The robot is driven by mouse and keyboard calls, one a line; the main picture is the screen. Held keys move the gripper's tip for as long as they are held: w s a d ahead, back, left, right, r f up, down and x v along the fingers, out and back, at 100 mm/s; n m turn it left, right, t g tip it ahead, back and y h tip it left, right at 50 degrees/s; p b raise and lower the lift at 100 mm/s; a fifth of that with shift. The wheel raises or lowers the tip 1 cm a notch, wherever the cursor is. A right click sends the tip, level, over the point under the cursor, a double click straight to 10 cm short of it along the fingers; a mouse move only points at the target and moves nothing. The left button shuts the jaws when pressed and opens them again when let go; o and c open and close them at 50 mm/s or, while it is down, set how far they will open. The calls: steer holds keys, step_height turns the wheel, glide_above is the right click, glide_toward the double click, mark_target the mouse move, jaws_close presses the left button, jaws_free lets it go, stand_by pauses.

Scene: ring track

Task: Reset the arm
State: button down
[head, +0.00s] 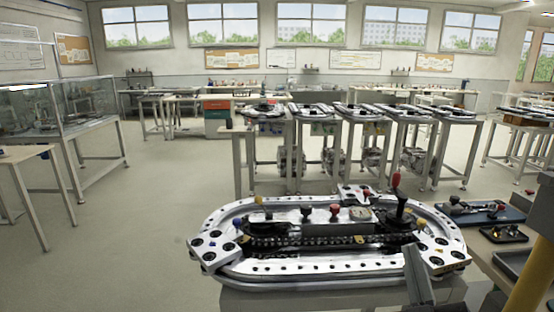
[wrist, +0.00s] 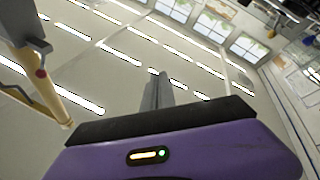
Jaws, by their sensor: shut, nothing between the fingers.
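My gripper (wrist: 158,88) shows in the wrist view as grey fingers close together beyond the dark edge of the purple hand. It is shut and empty. The wrist view looks up past the fingers to the ceiling lights and the windows, so the hand points upward at a tilt. In the head view, a grey upright shape at the bottom right, in front of the ring track, looks like the fingers. The rest of the arm is hardly in view there.
The oval ring track (head: 300,268) with levers and knobs stands close ahead. A dark blue tray (head: 486,216) and a small black tray (head: 504,234) lie to its right. A yellow post (head: 530,272) rises at the right edge. Open floor (head: 165,205) lies to the left.

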steer(key=s+f+m+g+y, duration=0.1)
steer(key=s+f, duration=0.5)
steer(key=s, duration=0.6)
steer(key=s+a+f+m+g+y, duration=0.1)
steer(key=s+f+m+g, duration=0.1)
steer(key=s+f, duration=0.5)
steer(key=s+a+f+m+g+y+p, duration=0.1)
steer(key=s+f+g, duration=0.3)
steer(key=s, duration=1.3)
step_height(320, 180, down, 3)
steer(key=shift+r+m, duration=0.2)
steer(key=shift+m, duration=0.5)
steer(key=shift+a, duration=0.1)
